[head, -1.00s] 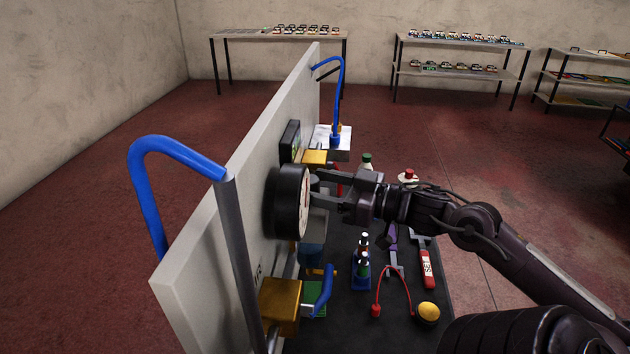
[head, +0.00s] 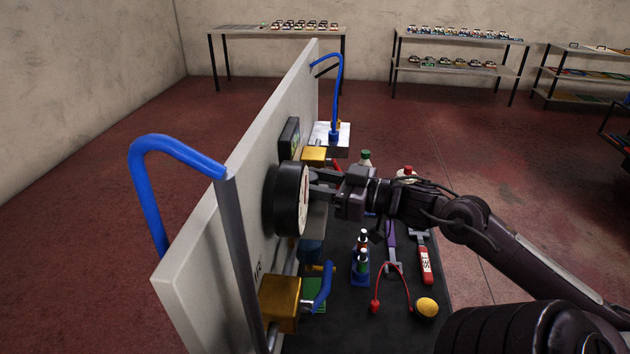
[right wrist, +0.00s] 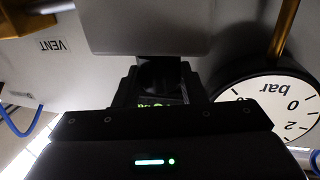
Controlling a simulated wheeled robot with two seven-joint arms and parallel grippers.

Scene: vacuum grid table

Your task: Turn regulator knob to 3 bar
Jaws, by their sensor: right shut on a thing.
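The round pressure gauge (head: 291,200) stands out from the pale upright panel (head: 215,245), its dial seen edge-on in the head view. Its white dial (right wrist: 272,105) with "bar", 0 and 2 shows upside down and cut off in the right wrist view; the needle cannot be read. My right gripper (head: 322,184) is beside the gauge on its right. It is shut on the dark regulator knob (right wrist: 158,76), which is mostly hidden by the gripper; its setting cannot be read. My left gripper is not in view.
Brass valve blocks (head: 280,303) with blue hoses (head: 150,195) are on the panel. A dark display box (head: 290,138) is behind the gauge. Bottles (head: 361,262), a red-handled tool (head: 426,265) and a yellow button (head: 427,308) crowd the dark mat (head: 350,335) below my arm.

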